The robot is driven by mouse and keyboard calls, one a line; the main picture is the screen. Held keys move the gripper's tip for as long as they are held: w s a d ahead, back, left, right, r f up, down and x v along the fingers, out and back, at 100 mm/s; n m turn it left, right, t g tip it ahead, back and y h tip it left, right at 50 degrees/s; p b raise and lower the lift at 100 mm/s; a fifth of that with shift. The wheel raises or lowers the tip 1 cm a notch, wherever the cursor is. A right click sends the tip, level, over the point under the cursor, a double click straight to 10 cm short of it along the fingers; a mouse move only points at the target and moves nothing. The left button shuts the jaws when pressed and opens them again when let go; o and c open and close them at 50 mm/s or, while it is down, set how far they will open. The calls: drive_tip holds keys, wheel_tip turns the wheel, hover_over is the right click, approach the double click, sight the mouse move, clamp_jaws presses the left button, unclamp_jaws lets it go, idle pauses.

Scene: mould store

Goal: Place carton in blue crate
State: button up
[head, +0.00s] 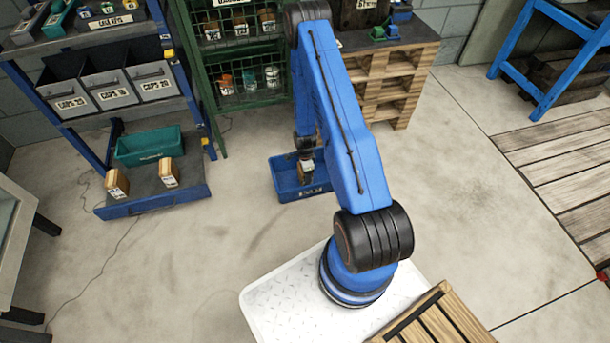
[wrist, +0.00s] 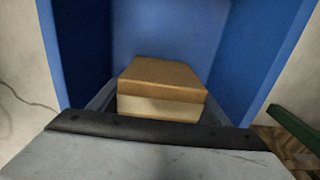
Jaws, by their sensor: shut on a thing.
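The blue crate (head: 284,185) stands on the floor behind my base, with a label on its front wall. A small brown and cream carton (head: 307,178) is between the jaws of my gripper (head: 305,163), at the crate's opening. In the wrist view the carton (wrist: 162,88) is held with the blue walls of the crate (wrist: 272,60) around and beyond it. My gripper (wrist: 160,108) is shut on the carton. The carton's underside is hidden, so I cannot tell whether it touches the crate's floor.
Two similar cartons (head: 168,172) (head: 117,183) stand on the low shelf at left, in front of a teal bin (head: 150,147). A green wire rack (head: 238,70) and a wooden pallet stack (head: 395,85) stand behind the crate. The floor right of the crate is clear.

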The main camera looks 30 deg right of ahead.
drive_tip(key=o, duration=1.3)
drive_tip(key=shift+f, duration=0.1)
